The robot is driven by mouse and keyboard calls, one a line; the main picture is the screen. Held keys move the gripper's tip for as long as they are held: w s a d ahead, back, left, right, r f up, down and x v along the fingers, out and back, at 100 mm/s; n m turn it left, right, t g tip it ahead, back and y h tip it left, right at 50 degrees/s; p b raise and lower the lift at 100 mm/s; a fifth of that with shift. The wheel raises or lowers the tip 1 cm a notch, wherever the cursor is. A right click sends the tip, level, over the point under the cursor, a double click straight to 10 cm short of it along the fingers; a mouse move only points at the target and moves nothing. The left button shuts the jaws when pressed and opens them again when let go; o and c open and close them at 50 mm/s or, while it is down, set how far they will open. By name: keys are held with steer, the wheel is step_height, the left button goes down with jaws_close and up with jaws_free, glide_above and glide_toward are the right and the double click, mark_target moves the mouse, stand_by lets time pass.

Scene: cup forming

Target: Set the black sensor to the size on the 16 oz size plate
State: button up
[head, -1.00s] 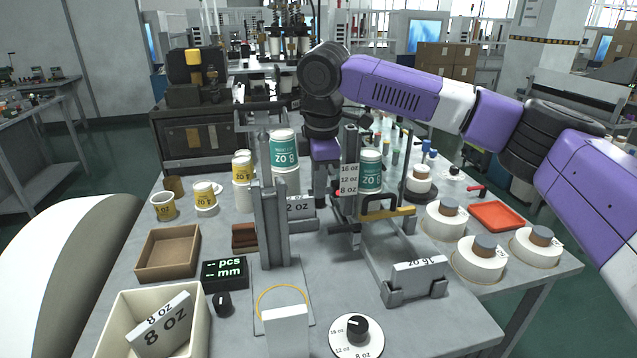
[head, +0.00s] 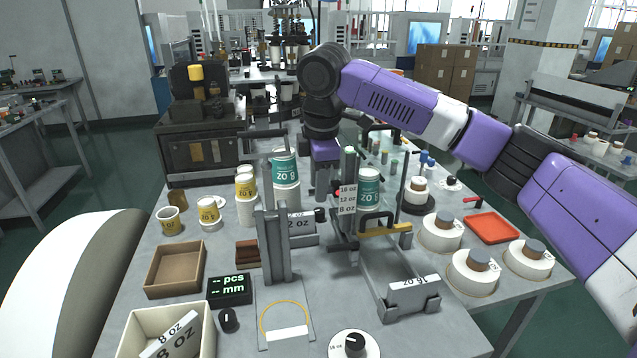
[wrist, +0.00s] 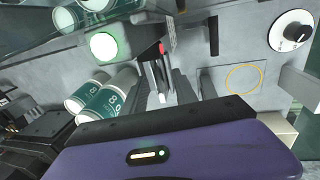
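The white 16 oz size plate (head: 414,282) stands in a grey cradle at the near end of a rail, its print upside down. A post carries a white scale (head: 347,199) marked 16, 12 and 8 oz, with a small red spot at its upper left. A small black part (head: 319,214) sits left of the scale; I cannot tell if it is the black sensor. My gripper (head: 322,192) points down just left of the post, behind the front fixture. Its fingertips are unclear. The wrist view shows a red-tipped part (wrist: 162,48) near the hand, contact unclear.
Green-labelled cups (head: 286,175) stand close left of my gripper. A grey upright fixture (head: 275,245) stands in front. A 12 oz plate (head: 299,222) is behind it, and an 8 oz plate (head: 170,336) lies in a cream bin (head: 137,322). A dial (head: 354,344) is at the front edge.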

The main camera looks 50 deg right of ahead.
steer(key=shift+r, duration=0.1)
step_height(320, 180, up, 7)
steer(key=s, duration=0.1)
steer(key=shift+a+r+b, duration=0.2)
steer(key=shift+a+b, duration=0.15)
steer(key=shift+a, duration=0.05)
steer(key=shift+s, duration=0.1)
stand_by(0.5)
